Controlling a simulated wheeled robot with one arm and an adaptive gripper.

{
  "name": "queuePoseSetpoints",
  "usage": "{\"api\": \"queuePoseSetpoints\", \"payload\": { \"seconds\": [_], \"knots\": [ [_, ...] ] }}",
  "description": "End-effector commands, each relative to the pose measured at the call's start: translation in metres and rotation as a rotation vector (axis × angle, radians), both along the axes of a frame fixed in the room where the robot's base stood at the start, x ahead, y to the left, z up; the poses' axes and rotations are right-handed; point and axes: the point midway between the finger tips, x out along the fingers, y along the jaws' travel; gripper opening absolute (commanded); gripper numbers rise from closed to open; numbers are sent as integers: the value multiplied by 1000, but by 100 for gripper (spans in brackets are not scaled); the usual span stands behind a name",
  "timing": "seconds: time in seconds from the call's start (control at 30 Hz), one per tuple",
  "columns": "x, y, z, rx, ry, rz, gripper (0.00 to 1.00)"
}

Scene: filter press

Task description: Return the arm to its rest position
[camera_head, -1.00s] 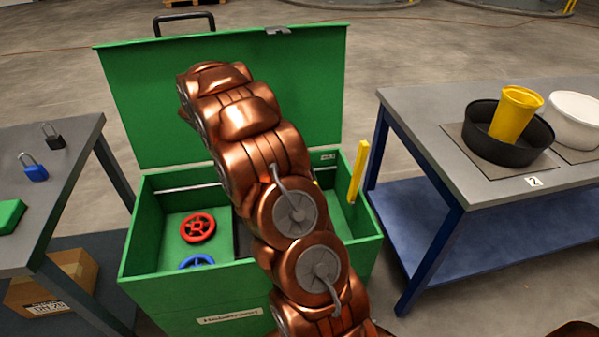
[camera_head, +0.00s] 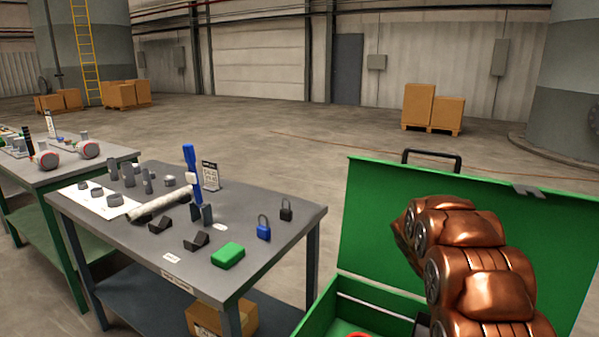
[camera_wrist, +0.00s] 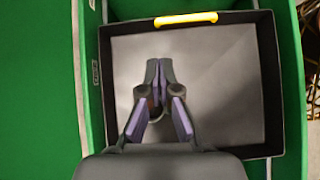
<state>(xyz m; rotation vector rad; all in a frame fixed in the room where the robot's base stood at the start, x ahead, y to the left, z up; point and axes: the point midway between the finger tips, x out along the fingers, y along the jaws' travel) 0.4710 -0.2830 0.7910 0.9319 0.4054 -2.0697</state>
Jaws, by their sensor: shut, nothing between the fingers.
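My gripper (camera_wrist: 158,72) shows in the wrist view with its fingertips together and nothing between them. It is above a black-walled bin (camera_wrist: 270,85) with a grey floor, inside the green chest (camera_wrist: 40,95). I cannot tell its height above the bin floor. In the head view my copper-coloured arm stands at the right, over the green chest (camera_head: 375,215) with its raised lid. The gripper itself does not show in that view.
A yellow bar (camera_wrist: 186,19) lies along the bin's far edge. A grey table (camera_head: 120,235) left of the chest holds a blue padlock (camera_head: 263,232), a black padlock (camera_head: 286,213), a green box (camera_head: 228,255) and several small parts. Open floor lies behind the chest.

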Motion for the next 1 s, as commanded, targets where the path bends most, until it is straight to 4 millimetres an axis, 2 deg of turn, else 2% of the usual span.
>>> {"api": "queuePoseSetpoints", "payload": {
  "seconds": [0.1,0.6,1.0],
  "knots": [
    [-11,16,12,9,-44,-40,0],
    [-73,92,49,68,-209,-239,0],
    [-130,152,67,122,-315,-410,0]
  ]
}}
